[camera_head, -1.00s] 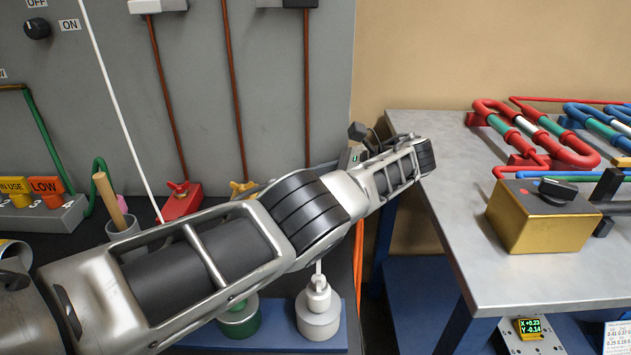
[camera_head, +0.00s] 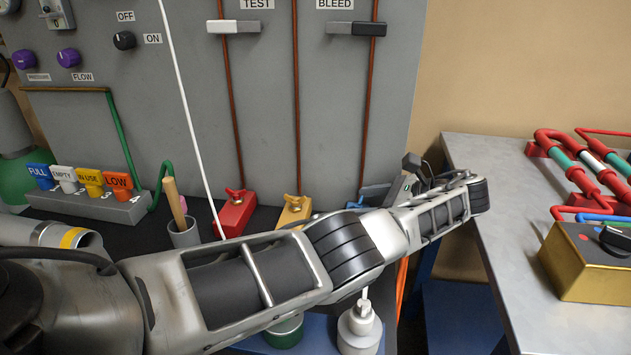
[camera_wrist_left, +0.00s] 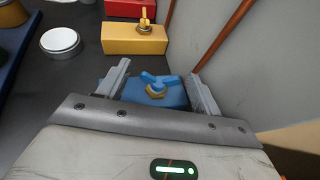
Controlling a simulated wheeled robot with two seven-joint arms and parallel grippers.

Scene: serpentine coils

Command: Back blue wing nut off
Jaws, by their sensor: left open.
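The blue wing nut (camera_wrist_left: 160,82) sits on a brass-coloured collar on a blue block (camera_wrist_left: 172,99) in the left wrist view. My left gripper (camera_wrist_left: 160,72) is open, with one finger on each side of the wing nut and a gap to it on both sides. I cannot tell how deep the fingertips reach. In the head view, a bit of the blue block (camera_head: 374,191) shows at the foot of the panel, beside my left gripper (camera_head: 388,193). My own forearm hides much of that spot. My right gripper is not in view.
A yellow block with a yellow wing nut (camera_head: 294,209) and a red block with a red one (camera_head: 237,212) stand left of the blue block. The grey panel (camera_head: 330,110) rises close behind. A metal table (camera_head: 500,240) stands at right.

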